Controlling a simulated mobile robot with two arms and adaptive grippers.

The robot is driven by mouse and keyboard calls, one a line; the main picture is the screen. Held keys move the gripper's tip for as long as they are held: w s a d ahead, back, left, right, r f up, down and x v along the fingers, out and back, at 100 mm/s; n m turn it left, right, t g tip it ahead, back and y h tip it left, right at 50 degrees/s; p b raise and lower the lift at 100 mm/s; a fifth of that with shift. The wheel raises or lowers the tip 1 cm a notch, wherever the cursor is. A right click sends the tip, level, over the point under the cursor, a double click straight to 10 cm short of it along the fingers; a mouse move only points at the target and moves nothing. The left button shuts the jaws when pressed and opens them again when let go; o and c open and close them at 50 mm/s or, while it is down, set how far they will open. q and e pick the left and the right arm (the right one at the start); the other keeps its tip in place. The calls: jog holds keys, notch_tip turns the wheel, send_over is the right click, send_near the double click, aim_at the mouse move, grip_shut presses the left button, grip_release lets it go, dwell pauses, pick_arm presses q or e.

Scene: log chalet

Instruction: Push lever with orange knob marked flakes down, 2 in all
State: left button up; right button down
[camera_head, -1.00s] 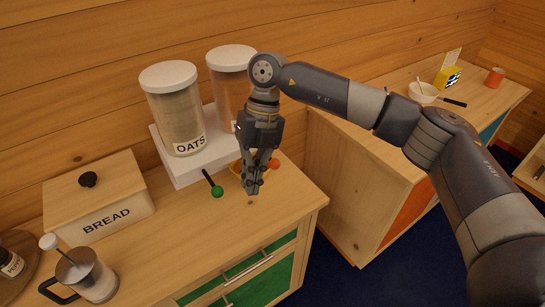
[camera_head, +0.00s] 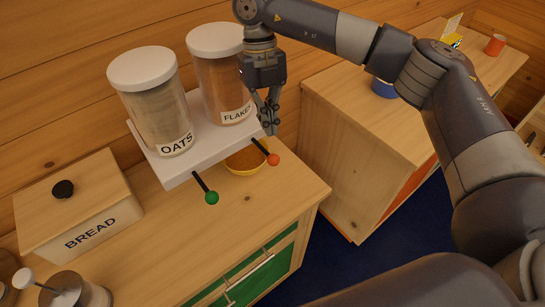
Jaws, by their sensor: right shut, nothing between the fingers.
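The dispenser's white base (camera_head: 206,150) holds a canister labelled OATS (camera_head: 152,105) and one labelled FLAKES (camera_head: 222,80). A lever with an orange knob (camera_head: 273,159) sticks out under the FLAKES side. A lever with a green knob (camera_head: 211,198) sticks out under the OATS side. A yellow bowl (camera_head: 246,160) with orange-brown contents stands below the orange-knob lever. My right gripper (camera_head: 270,130) is shut and empty, pointing down just above and behind the orange knob, close to the lever. I cannot tell whether it touches. My left gripper is not in view.
A blue bowl (camera_head: 384,88) and an orange cup (camera_head: 495,45) are on the right cabinet. The counter's front right is clear.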

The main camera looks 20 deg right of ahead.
aim_at(264, 150)
jog(key=b+x, duration=0.3)
jog(key=x, duration=0.4)
jog(key=shift+b, duration=0.4)
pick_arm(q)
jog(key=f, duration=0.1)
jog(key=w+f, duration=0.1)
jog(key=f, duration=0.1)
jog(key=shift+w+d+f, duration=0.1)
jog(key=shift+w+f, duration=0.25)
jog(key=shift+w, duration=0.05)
